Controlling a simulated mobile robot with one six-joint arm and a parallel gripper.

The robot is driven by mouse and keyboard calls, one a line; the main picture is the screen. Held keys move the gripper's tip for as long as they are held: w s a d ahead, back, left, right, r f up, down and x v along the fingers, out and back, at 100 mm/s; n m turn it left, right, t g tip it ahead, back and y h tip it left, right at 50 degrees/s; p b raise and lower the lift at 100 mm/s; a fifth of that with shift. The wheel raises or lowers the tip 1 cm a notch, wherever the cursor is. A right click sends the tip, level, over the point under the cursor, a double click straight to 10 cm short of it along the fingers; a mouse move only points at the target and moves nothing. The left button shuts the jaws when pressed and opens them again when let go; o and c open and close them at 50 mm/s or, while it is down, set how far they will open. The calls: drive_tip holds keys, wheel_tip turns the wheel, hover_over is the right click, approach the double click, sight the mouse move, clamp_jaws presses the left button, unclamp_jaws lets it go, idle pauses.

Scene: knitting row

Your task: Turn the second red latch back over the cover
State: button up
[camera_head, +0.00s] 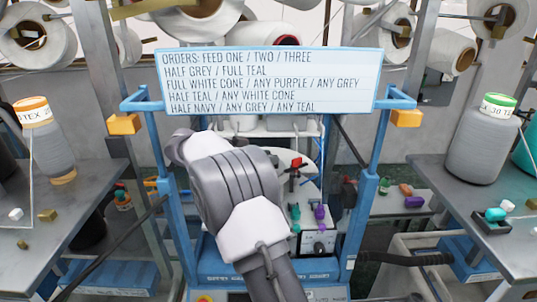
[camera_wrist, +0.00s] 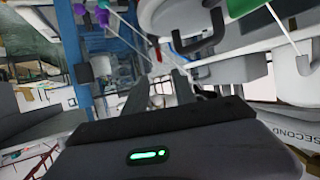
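In the head view a small red part (camera_head: 297,163) stands on a pale rounded surface behind my arm; I cannot tell if it is the second latch. In the head view my arm hides the gripper. A label reading SECOND (camera_wrist: 291,148) shows at the right of the wrist view.
A blue-framed order board (camera_head: 270,82) spans above my arm. Tables with cones stand at left (camera_head: 85,200) and right (camera_head: 440,190). Green (camera_head: 295,212) and purple (camera_head: 319,212) parts stand right of my arm. A white thread crosses the wrist view's upper right.

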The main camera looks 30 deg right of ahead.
sight(295, 159)
drive_tip(key=x, duration=1.2)
drive_tip(key=shift+d, duration=0.1)
clamp_jaws()
